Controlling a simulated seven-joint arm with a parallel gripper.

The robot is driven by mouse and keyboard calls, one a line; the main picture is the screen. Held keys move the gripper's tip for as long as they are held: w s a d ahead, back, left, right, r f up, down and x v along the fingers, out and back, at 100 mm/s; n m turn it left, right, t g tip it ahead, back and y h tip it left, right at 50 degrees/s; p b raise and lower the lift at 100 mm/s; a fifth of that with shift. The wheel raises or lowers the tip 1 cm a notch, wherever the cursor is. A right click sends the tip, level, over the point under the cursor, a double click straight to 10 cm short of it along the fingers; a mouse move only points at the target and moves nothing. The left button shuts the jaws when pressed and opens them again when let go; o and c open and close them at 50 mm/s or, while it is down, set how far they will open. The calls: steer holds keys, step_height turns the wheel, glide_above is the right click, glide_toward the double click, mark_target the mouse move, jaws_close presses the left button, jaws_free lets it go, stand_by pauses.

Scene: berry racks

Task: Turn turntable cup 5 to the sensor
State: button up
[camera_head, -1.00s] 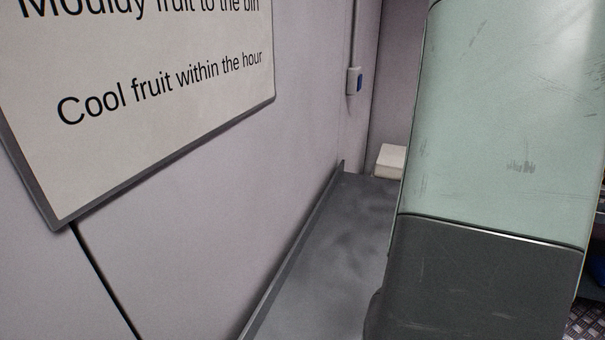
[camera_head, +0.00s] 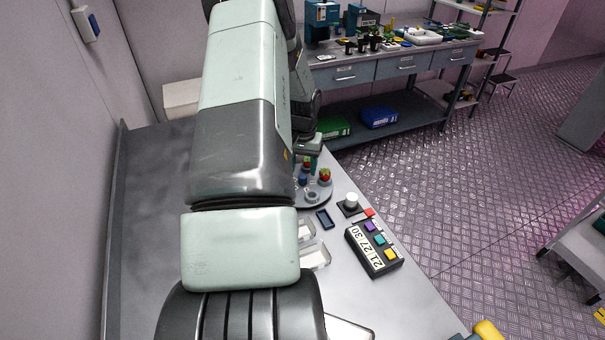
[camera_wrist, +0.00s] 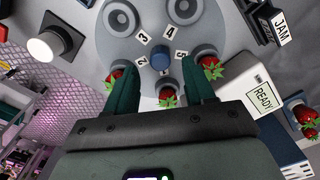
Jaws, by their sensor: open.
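The grey turntable (camera_wrist: 150,25) fills the upper middle of the wrist view, with a blue hub (camera_wrist: 160,58) and number labels. The label 5 (camera_wrist: 181,55) lies right of the hub, beside a right-hand cup holding a strawberry (camera_wrist: 211,69). More strawberries sit at the left (camera_wrist: 114,76) and lower middle (camera_wrist: 167,97); two upper cups look empty. My gripper (camera_wrist: 160,68) is open over the turntable, its dark green fingers either side of the hub and lower strawberry. Contact cannot be told. In the head view my arm partly hides the turntable (camera_head: 319,198). I cannot identify the sensor for certain.
A white box marked READY (camera_wrist: 258,95) stands close right of the turntable. A JAM label (camera_wrist: 283,27) is upper right, and a white knob on a black base (camera_wrist: 50,43) upper left. A button box (camera_head: 374,250) lies nearer on the bench.

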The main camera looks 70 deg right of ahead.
mark_target(303, 176)
steer(key=shift+f, duration=1.8)
jaws_close()
